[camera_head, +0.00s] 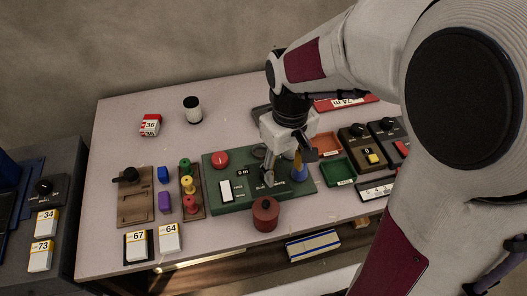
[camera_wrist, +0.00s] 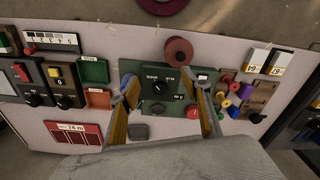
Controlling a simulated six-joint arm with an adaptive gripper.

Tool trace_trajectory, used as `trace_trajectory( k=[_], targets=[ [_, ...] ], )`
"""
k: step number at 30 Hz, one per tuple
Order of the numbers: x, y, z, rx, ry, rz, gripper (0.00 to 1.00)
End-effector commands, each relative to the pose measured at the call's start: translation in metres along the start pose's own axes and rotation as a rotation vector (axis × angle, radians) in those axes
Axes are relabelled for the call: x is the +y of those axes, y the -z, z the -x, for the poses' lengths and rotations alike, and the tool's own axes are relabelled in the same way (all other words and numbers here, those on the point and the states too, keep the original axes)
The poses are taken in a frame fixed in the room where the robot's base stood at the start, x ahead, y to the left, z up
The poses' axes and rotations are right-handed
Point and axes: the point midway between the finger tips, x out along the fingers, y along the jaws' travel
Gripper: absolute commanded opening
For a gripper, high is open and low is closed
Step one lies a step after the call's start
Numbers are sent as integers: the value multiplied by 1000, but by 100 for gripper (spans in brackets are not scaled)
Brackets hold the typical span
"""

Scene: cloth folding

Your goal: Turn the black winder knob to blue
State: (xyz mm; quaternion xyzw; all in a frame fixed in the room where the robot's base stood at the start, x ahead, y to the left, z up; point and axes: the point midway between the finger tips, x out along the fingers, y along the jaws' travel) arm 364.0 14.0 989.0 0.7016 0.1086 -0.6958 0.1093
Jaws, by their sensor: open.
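The black winder knob (camera_wrist: 158,88) sits on the green panel (camera_wrist: 180,80) in the wrist view, with small white labels beyond it that are too small to read surely. Which label its pointer faces cannot be told. My gripper (camera_wrist: 165,84) is open, with one finger on each side of the knob and clear gaps between. In the head view my gripper (camera_head: 282,176) points down over the right half of the green panel (camera_head: 240,202). There the fingers and wrist hide most of the knob.
The panel also carries a red knob (camera_head: 220,158), a white switch (camera_head: 226,190) and a "0 m" display. A dark red cylinder (camera_head: 265,214) stands at its front edge. A rack of coloured knobs (camera_head: 189,186) is on the left; orange (camera_head: 327,144) and green (camera_head: 338,172) trays are on the right.

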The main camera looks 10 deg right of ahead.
Motion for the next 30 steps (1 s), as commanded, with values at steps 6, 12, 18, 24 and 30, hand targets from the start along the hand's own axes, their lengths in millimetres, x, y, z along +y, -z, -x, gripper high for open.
trace_trajectory(
  k=[6,12,18,24,30],
  targets=[
    [4,22,-27,-43,14,109,47],
    [8,44,-51,-66,26,228,47],
    [13,64,-70,-70,33,355,47],
    [19,86,-71,-36,20,493,47],
    [22,97,-67,-10,6,613,47]
  ],
)
